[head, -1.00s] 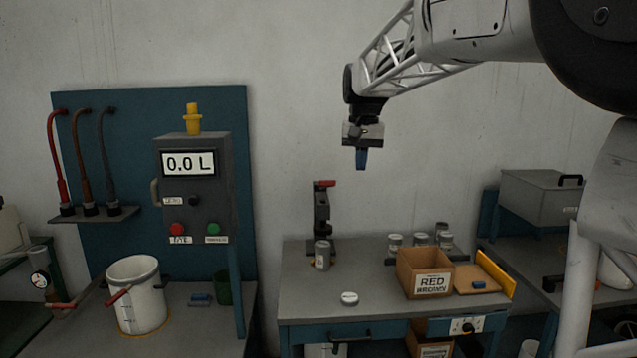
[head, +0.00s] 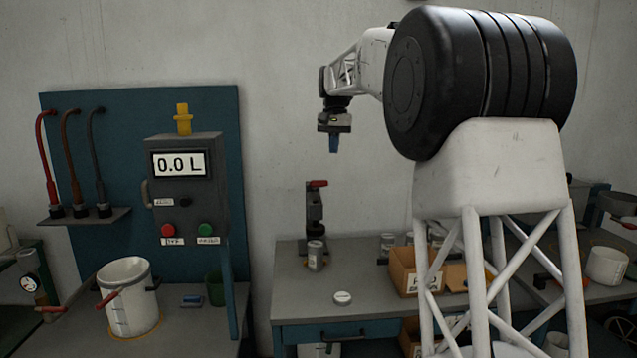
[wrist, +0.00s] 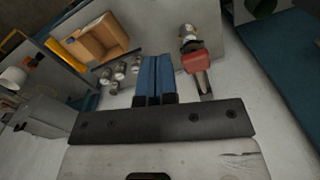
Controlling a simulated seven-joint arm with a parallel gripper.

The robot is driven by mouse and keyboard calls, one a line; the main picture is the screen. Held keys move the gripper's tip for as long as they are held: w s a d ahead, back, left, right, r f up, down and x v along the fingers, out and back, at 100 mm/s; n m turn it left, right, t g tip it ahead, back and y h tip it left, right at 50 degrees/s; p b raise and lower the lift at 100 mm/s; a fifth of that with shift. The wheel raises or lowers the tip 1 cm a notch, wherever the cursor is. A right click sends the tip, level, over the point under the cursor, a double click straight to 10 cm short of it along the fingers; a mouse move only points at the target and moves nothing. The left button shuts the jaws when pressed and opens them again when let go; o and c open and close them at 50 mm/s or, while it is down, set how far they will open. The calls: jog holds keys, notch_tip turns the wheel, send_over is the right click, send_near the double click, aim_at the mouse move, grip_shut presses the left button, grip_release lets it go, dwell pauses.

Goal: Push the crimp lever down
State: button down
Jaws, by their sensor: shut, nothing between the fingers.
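The crimper (head: 314,212) is a dark upright press at the back left of the middle bench. Its red-ended crimp lever (head: 317,184) sits at the top, roughly level, and also shows in the wrist view (wrist: 196,62). A small can (head: 315,257) stands upright at the crimper's base; it is partly visible beyond the lever in the wrist view (wrist: 187,33). My gripper (head: 334,150) points down with its blue fingers shut and empty, above the lever and slightly right of it in the head view. In the wrist view the fingers (wrist: 154,62) are left of the lever, apart from it.
A white lid (head: 343,298) lies on the bench front. A cardboard box (wrist: 96,42) and several cans (wrist: 118,72) are to the crimper's right in the head view, partly hidden by my arm. A panel (head: 179,164) reading 0.0 L and a white bucket (head: 134,305) are left.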

send_near(319, 184)
jog(key=w, duration=0.3)
jog(key=shift+w+d+m+g, duration=0.15)
jog(key=shift+w+m+g, duration=0.25)
jog(key=shift+w, duration=0.55)
jog(key=shift+f, duration=0.3)
jog(key=shift+s+f, duration=0.15)
jog(key=shift+f, duration=1.45)
jog(key=shift+s+f, duration=0.2)
jog(key=shift+f, duration=1.45)
jog(key=shift+f, duration=0.1)
jog(key=shift+f, duration=2.15)
jog(key=shift+w, duration=0.1)
